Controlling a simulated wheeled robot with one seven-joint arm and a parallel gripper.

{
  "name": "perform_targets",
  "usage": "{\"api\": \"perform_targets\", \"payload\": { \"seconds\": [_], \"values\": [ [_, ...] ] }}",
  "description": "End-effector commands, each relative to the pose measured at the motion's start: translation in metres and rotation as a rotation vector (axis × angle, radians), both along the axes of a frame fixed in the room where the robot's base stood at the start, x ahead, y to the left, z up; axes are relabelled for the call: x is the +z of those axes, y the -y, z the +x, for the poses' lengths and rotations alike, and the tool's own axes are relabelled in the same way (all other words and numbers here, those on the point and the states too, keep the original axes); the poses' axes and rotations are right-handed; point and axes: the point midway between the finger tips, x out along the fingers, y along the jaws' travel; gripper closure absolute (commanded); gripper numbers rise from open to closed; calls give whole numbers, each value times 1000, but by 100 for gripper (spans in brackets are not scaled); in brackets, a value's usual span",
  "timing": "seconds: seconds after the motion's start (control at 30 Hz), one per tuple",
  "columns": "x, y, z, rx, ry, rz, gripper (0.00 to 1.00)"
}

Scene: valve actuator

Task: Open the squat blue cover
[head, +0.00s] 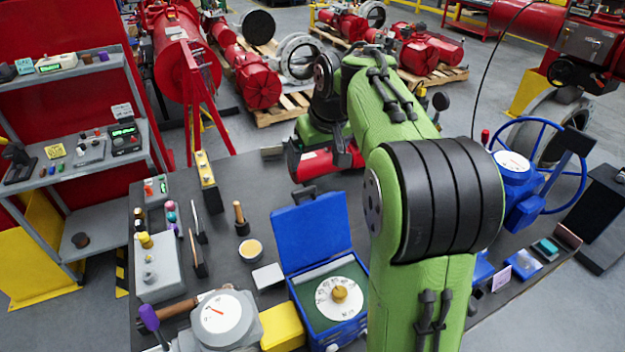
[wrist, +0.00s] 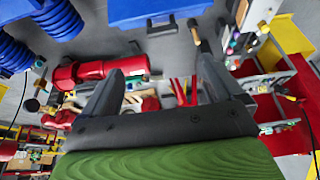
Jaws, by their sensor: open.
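A blue case (head: 323,299) stands on the dark table in the head view, with a dial plate and a yellow knob inside. Its blue lid (head: 311,232) is raised and leans back, with a dark handle on its upper edge. A blue panel with a handle (wrist: 160,12) at the top of the wrist view looks like this lid. I cannot tell for sure that this lid is the squat blue cover. My gripper (wrist: 160,70) is open and empty, its two fingers apart. In the head view my arm's end is beyond the case, its fingers hard to make out.
A white gauge (head: 218,313) and a yellow block (head: 282,327) stand close left of the case. A blue actuator with a handwheel (head: 515,170) and a small flat blue box (head: 524,264) are to the right. Blue ribbed parts (wrist: 40,25) show in the wrist view.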

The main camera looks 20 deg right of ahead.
Motion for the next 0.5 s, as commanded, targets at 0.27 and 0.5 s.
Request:
{"api": "perform_targets", "payload": {
  "seconds": [0.27,0.5],
  "values": [
    [-70,0,26,2,-7,2,6],
    [-116,0,46,2,-3,0,6]
  ]
}}
